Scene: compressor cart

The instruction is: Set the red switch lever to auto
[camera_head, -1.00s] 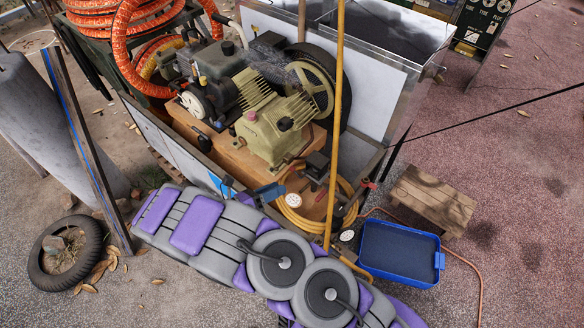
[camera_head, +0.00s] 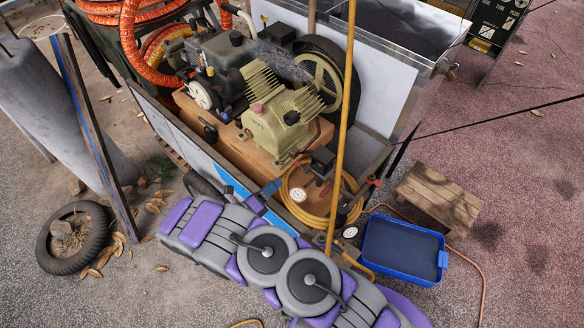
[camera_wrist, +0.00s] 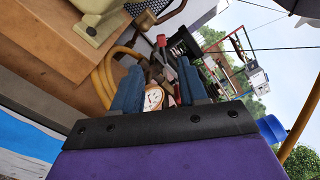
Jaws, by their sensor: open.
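A black switch box (camera_head: 322,160) stands at the front right end of the compressor (camera_head: 275,125). Small red parts show near it; the red lever is too small to tell for certain, and its setting cannot be read. In the wrist view a red tip (camera_wrist: 161,40) shows beside a black box (camera_wrist: 183,44), beyond the fingertips. My gripper (camera_head: 267,194) is at the cart's front edge, left of the switch box and apart from it. In the wrist view its two blue fingers (camera_wrist: 160,85) are open, with a white-faced gauge (camera_wrist: 153,97) seen between them.
A coiled yellow hose (camera_head: 290,205) and a white gauge (camera_head: 299,194) lie between my gripper and the switch box. A yellow pole (camera_head: 344,120) rises just right of the box. A blue tray (camera_head: 403,250) and wooden stool (camera_head: 438,196) stand on the right.

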